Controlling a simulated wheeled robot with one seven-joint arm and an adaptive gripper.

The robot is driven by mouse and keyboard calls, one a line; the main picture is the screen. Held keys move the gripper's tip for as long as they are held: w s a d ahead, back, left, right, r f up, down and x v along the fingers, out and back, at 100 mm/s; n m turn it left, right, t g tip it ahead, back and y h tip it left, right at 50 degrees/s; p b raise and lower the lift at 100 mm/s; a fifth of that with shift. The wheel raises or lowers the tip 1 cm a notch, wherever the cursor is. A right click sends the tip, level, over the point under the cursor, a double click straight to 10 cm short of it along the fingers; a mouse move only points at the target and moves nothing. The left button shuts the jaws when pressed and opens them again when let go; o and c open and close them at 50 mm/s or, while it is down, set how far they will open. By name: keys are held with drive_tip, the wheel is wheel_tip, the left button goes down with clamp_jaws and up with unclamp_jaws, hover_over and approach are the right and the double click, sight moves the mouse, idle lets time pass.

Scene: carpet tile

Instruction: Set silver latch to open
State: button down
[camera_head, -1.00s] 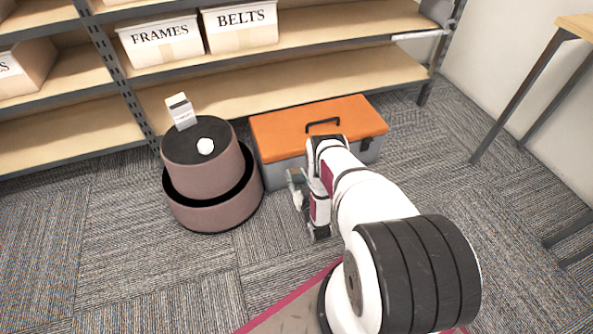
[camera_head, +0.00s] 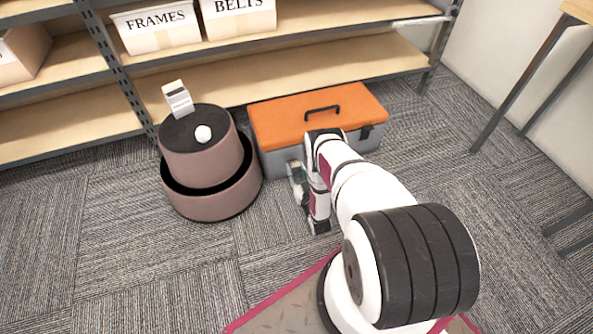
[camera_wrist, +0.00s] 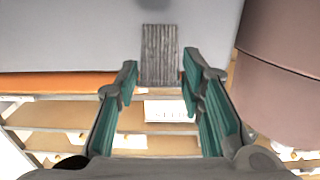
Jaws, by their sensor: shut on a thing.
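The toolbox (camera_head: 285,112) has an orange lid and a grey body and sits on the carpet in front of the shelves. In the wrist view, the silver latch (camera_wrist: 160,52) is a ribbed grey plate on the toolbox's grey front (camera_wrist: 75,35). My gripper (camera_wrist: 159,66) is shut on the latch, with its green-padded fingers at either side. The orange lid edge shows below the latch in this view. In the head view, my gripper (camera_head: 298,182) is low at the toolbox's front, and my arm hides part of that front. A dark latch (camera_head: 366,131) shows at the right.
A round brown two-tier stand (camera_head: 205,165) is close to the left of the toolbox, with a white box (camera_head: 177,98) and a white knob-like object (camera_head: 203,133) on top. Shelves (camera_head: 300,63) stand behind. A table leg (camera_head: 515,95) is at right. Carpet in front is open.

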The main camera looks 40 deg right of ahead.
drive_tip(key=c, duration=1.2)
unclamp_jaws()
drive_tip(key=shift+f, duration=0.2)
drive_tip(key=shift+o, duration=0.8)
drive_tip(key=shift+r, duration=0.1)
drive_tip(key=v, duration=0.7)
drive_tip(key=shift+s, duration=0.25)
